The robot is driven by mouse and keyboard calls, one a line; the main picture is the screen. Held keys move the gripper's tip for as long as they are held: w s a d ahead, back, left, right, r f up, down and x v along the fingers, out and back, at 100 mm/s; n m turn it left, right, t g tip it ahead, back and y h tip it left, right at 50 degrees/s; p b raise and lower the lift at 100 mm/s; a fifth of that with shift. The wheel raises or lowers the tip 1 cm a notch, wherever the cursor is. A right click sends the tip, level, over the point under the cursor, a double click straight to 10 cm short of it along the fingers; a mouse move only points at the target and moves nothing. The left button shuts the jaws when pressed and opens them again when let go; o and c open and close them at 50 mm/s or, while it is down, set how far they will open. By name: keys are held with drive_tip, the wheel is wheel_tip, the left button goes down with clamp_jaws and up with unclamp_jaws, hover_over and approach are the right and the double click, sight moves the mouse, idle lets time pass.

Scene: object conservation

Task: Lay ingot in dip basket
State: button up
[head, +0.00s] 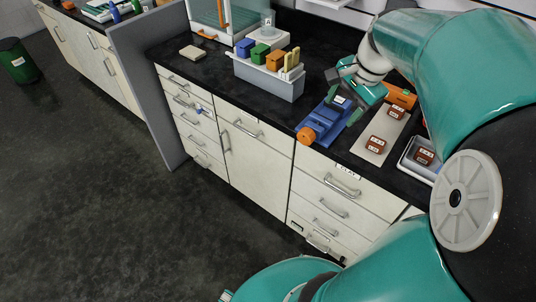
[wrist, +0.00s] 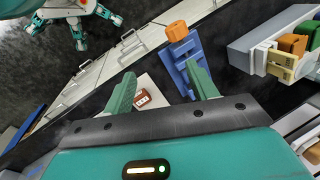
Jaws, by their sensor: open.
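Two reddish-brown labelled blocks, which look like the ingots, lie on a beige mat (head: 367,157): a farther ingot (head: 396,112) and a nearer ingot (head: 376,143). A third brown block (head: 424,156) sits in a pale tray (head: 407,170) at the right; I cannot tell whether this tray is the dip basket. My gripper (head: 345,106) is open above the counter, by a blue fixture (head: 313,122) left of the mat. In the wrist view, one brown block (wrist: 142,98) shows between the open fingers (wrist: 163,86), nearer the left one. Nothing is seen held.
The blue fixture has an orange knob (head: 306,135). A grey bin (head: 268,83) with coloured blocks stands behind it, and a glass-sided case (head: 222,20) farther back. An orange block (head: 401,95) lies behind the mat. The dark counter (head: 200,72) is mostly clear at left.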

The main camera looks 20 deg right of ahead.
drive_tip(key=s+a+n+t, duration=0.1)
drive_tip(key=s+a+n, duration=0.2)
drive_tip(key=a+n, duration=0.4)
drive_tip(key=s+a+n+t, duration=0.1)
drive_tip(key=s+a+n, duration=0.2)
drive_tip(key=a+n, duration=0.5)
drive_tip(key=a, duration=0.7)
drive_tip(key=shift+s+a+r+n+t+h, duration=0.3)
drive_tip(key=shift+s+a+r+t+h, duration=0.05)
drive_tip(key=shift+s+r+t+h, duration=0.05)
